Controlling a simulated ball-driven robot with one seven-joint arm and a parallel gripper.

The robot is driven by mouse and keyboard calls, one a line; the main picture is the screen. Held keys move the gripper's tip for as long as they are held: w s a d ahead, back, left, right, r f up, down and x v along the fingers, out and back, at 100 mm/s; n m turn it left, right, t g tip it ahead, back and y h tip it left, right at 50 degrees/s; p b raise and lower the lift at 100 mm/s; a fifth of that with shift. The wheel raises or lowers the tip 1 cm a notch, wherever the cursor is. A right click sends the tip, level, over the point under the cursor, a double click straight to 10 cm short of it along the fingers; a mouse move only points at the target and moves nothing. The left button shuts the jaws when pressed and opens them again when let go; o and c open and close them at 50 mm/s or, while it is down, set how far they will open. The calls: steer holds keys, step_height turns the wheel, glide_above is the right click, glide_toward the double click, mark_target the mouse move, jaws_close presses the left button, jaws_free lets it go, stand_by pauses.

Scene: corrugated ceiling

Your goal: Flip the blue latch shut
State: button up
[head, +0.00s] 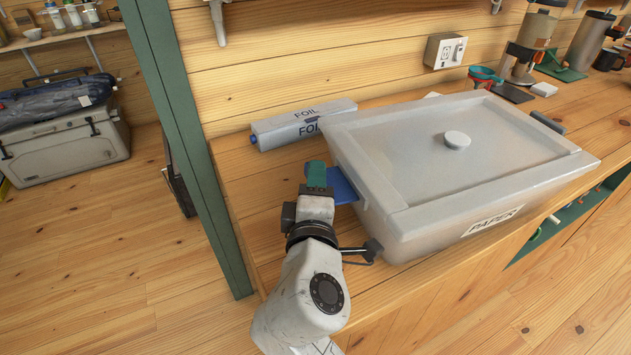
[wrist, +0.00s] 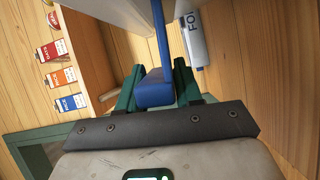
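The blue latch (head: 341,186) sticks out from the left side of the grey lidded tub (head: 400,225) labelled PAPER, as a flap swung away from the wall. My gripper (head: 316,173) is at the outer left of the latch, by the tub's left side. In the wrist view the latch (wrist: 155,90) shows between the two green fingers of my gripper (wrist: 157,88), which stand apart. Whether either finger touches the latch I cannot tell. Part of the latch is hidden behind my gripper in the head view.
A grey FOIL box (head: 304,124) lies on the wooden counter (head: 240,180) behind my gripper, near the wall. The tub's lid (head: 450,150) with its round knob is on. A green post (head: 185,140) stands left of the counter. Small labelled cartons (wrist: 60,77) show at left in the wrist view.

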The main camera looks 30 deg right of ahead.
steer(key=c, duration=0.4)
steer(key=shift+c, duration=0.2)
steer(key=shift+r, duration=0.1)
steer(key=r+m+p, duration=0.1)
steer(key=m+g+p, duration=0.1)
steer(key=p, duration=0.1)
steer(key=shift+d+r+m+y, duration=0.35)
steer(key=shift+m+y, duration=0.05)
steer(key=shift+s+d+r+m+y+p, duration=0.1)
steer(key=shift+d+r+m+y+p, duration=0.25)
steer(key=shift+m+p, duration=0.5)
steer(key=shift+d+r+m+g+y+p, duration=0.25)
steer(key=shift+d+m+g+y+p, duration=0.2)
steer(key=shift+m+p, duration=0.35)
